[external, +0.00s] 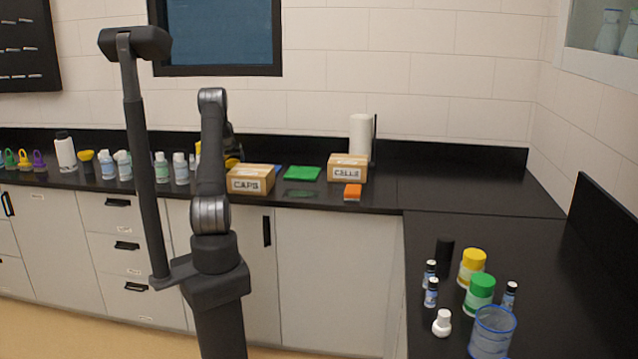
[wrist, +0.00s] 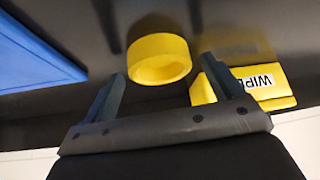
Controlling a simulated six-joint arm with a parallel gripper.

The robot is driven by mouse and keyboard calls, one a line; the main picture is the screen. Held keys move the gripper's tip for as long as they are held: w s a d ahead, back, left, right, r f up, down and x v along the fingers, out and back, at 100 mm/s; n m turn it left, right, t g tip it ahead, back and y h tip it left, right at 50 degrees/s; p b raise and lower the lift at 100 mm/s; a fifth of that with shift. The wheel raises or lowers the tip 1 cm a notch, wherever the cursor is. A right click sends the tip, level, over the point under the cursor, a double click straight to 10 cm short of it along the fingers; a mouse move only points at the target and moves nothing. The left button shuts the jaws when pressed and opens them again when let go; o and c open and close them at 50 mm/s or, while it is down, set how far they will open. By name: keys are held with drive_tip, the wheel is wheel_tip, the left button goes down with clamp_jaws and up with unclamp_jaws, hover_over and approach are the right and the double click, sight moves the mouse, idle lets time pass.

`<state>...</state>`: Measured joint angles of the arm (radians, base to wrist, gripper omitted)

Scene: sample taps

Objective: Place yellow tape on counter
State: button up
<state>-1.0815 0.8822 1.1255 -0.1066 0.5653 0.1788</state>
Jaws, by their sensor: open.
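The yellow tape (wrist: 158,60) is a thick ring on the dark counter (wrist: 105,25) in the wrist view. My gripper (wrist: 162,69) is open, with one finger on each side of the tape and a gap to both. The tape lies just beyond the fingertips, and nothing is held. In the external view my arm hides most of the gripper at the back counter. A bit of yellow (external: 232,162) shows beside it, but I cannot tell whether that is the tape.
A yellow wipes pack (wrist: 262,88) is close beside the right finger. A blue flat item (wrist: 35,50) lies to the left. The CAPS box (external: 250,180), CELLS box (external: 347,168), green cloth (external: 302,173) and several bottles (external: 162,168) line the back counter. The right counter has free room.

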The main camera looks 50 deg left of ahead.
drive_tip(key=v, duration=1.1)
drive_tip(key=shift+r, duration=0.25)
drive_tip(key=shift+s+d, duration=0.1)
drive_tip(key=shift+d, duration=0.05)
drive_tip(key=x, duration=1.2)
drive_tip(key=shift+f, duration=0.2)
drive_tip(key=shift+r, duration=0.2)
